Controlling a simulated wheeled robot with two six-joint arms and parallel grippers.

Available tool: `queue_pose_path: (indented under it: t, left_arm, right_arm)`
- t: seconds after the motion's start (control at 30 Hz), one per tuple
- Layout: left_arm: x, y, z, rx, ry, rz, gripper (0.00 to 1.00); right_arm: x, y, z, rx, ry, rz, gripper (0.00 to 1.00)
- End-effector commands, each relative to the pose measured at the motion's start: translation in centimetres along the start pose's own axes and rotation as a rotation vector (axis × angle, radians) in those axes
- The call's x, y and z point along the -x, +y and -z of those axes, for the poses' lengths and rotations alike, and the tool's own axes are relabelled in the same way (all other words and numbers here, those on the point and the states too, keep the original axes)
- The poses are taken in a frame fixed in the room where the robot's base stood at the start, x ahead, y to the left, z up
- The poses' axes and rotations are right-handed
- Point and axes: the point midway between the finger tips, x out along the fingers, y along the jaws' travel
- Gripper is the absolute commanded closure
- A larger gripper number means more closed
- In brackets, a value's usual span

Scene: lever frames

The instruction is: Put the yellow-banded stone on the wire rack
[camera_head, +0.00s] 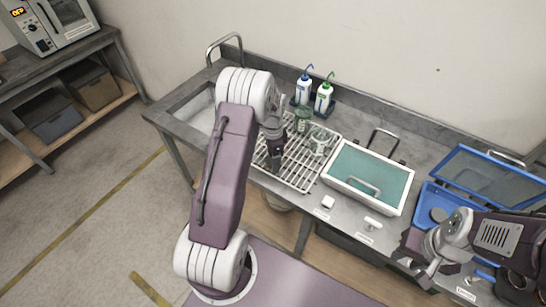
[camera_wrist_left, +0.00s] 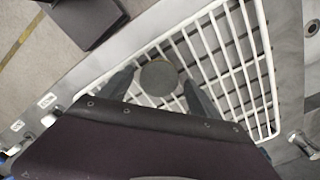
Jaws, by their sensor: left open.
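The white wire rack (camera_head: 296,174) lies on the grey bench, and its bars fill much of the left wrist view (camera_wrist_left: 235,60). My left gripper (camera_head: 275,164) points down over the rack's left part. In the left wrist view its fingers (camera_wrist_left: 158,85) are apart, one on each side of a round grey-olive stone (camera_wrist_left: 158,76). The stone appears to rest on the rack bars, with a gap to each finger. Its yellow band does not show from above. My right gripper (camera_head: 420,260) is beside the blue case at the right; its finger opening is unclear.
A green jar (camera_head: 303,120) and clear glassware (camera_head: 320,139) stand at the rack's back right. Two wash bottles (camera_head: 314,95) are behind. A white-rimmed teal tray (camera_head: 368,178) sits right of the rack. An open blue case (camera_head: 428,192) holds a grey disc (camera_head: 438,214).

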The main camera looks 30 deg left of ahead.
Motion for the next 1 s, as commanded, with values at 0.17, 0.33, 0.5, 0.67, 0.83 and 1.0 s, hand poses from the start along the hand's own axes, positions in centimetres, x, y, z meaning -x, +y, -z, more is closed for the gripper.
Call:
queue_pose_path:
  t: [0.17,0.33,0.5,0.67,0.83,1.0]
  left_arm:
    - [0.9,-0.1,0.0,0.0,0.001,0.003,0.28]
    - [4.9,-0.2,0.1,0.0,0.004,0.007,0.28]
    - [9.2,-0.1,0.1,0.0,0.003,0.005,0.28]
    - [11.6,-0.1,0.0,0.0,0.001,0.002,0.28]
    - [12.4,0.0,0.0,0.0,0.0,0.0,0.28]
    - [12.2,3.4,0.5,0.134,0.012,0.01,0.28]
  right_arm:
    - [0.1,0.0,0.0,0.0,0.0,0.0,0.65]
    - [-0.2,0.0,0.0,0.0,0.0,0.0,0.65]
    - [-0.3,0.0,0.0,0.0,0.0,0.0,0.65]
    - [-0.3,0.0,0.0,0.0,0.0,0.0,0.65]
    - [-0.3,0.0,0.0,0.0,0.0,0.0,0.65]
    - [-0.2,0.0,0.0,0.0,0.0,0.0,0.65]
